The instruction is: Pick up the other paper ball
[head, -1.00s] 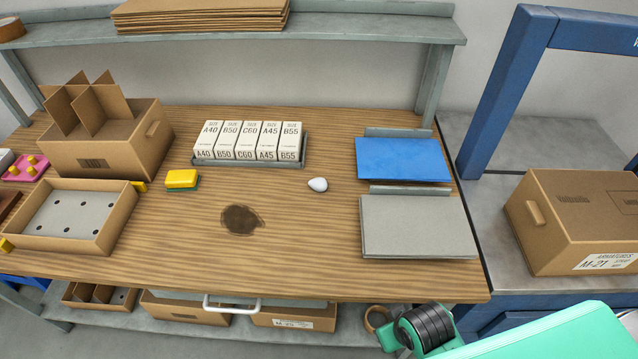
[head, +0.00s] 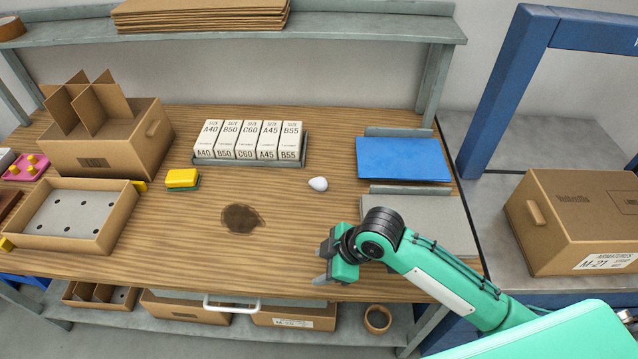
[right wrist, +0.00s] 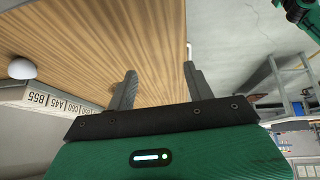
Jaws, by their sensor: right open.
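One white paper ball (head: 318,184) lies on the wooden bench top (head: 290,230), right of the row of labelled boxes and left of the blue folder. It also shows at the left edge of the right wrist view (right wrist: 22,68). My right gripper (head: 326,264) is open and empty near the front edge of the bench, apart from the ball and nearer to me. Its two fingers show spread in the right wrist view (right wrist: 160,72), with nothing between them. My left gripper is not in view.
Labelled size boxes (head: 247,141) stand in a grey tray behind the ball. A blue folder (head: 403,159) and a grey board (head: 436,212) lie to the right. A yellow sponge (head: 182,178), a dark stain (head: 241,219) and cardboard boxes lie left. The bench between stain and ball is clear.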

